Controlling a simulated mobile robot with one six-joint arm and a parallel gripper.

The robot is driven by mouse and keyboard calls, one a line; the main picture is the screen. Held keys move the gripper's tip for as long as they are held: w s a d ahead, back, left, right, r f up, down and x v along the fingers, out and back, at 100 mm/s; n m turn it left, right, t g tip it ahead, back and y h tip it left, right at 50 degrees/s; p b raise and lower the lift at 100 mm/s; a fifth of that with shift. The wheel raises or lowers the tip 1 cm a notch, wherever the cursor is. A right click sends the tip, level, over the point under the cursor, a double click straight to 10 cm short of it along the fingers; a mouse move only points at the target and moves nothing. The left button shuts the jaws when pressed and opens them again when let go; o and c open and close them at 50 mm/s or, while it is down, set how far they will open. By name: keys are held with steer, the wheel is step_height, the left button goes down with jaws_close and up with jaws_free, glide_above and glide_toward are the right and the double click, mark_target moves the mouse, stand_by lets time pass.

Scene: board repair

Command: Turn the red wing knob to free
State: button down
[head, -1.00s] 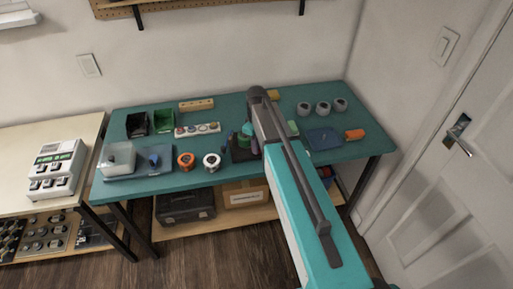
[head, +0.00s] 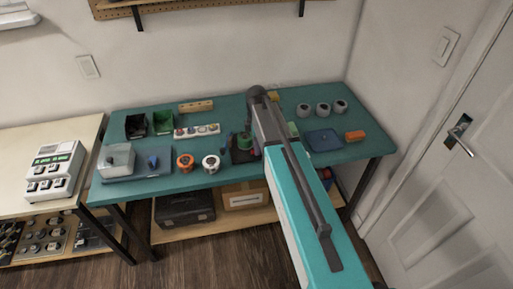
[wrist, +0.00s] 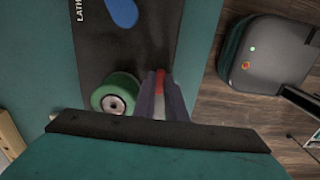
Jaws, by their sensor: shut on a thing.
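The red wing knob (wrist: 160,80) shows in the wrist view as a narrow red strip between my gripper's fingers. My gripper (wrist: 165,92) is shut on it, and the fingers hide most of the knob, so its angle cannot be told. The knob is at the edge of a dark panel (wrist: 150,45) with partly visible white lettering. A green round part (wrist: 117,94) with a metal centre sits just left of the fingers.
A blue oval part (wrist: 122,12) lies further up the panel. In the head view, an orange ring (head: 185,161) and a white ring (head: 211,161) stand left of the panel. A blue tray (head: 324,141) and an orange block (head: 355,135) lie to the right on the teal bench (head: 230,178).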

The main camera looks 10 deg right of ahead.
steer(key=shift+a, duration=0.1)
stand_by(0.4)
steer(key=c, duration=1.8)
jaws_free()
steer(key=shift+r, duration=0.1)
step_height(320, 180, up, 14)
steer(key=b, duration=0.2)
steer(key=shift+b, duration=0.4)
steer(key=shift+f, duration=0.2)
